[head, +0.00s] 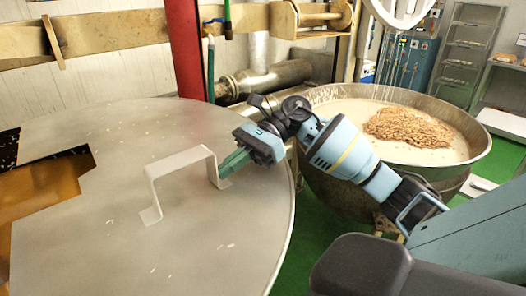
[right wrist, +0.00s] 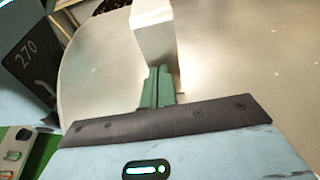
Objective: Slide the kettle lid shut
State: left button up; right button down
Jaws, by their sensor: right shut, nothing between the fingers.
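The kettle lid (head: 216,255) is a large, flat grey metal disc that fills the left of the head view. A light metal bracket handle (head: 178,160) stands on it. My right gripper (head: 226,170) is shut and empty, its green fingers at the handle's right leg. In the right wrist view, the fingers (right wrist: 158,88) are together and point at the handle (right wrist: 153,35); whether they touch it I cannot tell. At the far left the lid has a stepped edge, and an orange-brown surface (head: 45,195) shows in the opening there. My left gripper is not in view.
A second open kettle (head: 330,180) with pale mass and a heap of nuts (head: 408,127) stands at the right, behind my right arm. A red post (head: 185,50) rises behind the lid. Green floor (head: 325,240) shows between the kettles.

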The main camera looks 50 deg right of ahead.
aim_at(149, 220)
jog(key=a, duration=0.5)
jog(key=w+a, duration=0.1)
jog(key=a, duration=1)
jog(key=shift+w+a+r+p, duration=0.1)
jog(key=shift+w+a+p, duration=0.2)
jog(key=shift+w, duration=0.1)
jog(key=shift+a, duration=0.3)
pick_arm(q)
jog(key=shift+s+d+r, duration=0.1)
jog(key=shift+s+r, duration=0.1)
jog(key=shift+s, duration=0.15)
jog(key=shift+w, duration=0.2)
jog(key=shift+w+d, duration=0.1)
